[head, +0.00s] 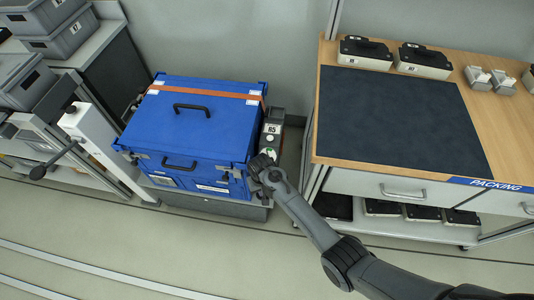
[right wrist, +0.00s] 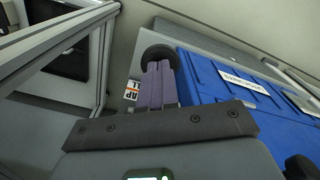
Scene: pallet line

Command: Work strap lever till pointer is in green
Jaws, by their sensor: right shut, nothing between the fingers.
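The strap tensioner, a grey unit marked R5 (head: 271,128), stands at the right side of the blue case (head: 190,125). An orange strap (head: 205,90) runs over the case lid towards it. A small pale patch with some green shows low on the unit; a pointer is too small to make out. My right gripper (head: 259,163) is shut and empty at the unit's lower front. In the right wrist view its fingers (right wrist: 157,85) are together, with a round black knob-like end (right wrist: 160,54) just beyond the tips. I cannot tell whether they touch. My left gripper is out of view.
The packing bench (head: 500,130), with a dark mat (head: 395,115), stands to the right; my right arm passes in front of it. A white post (head: 98,148) with a black-knobbed crank (head: 40,172) stands left of the case. The floor in front is clear.

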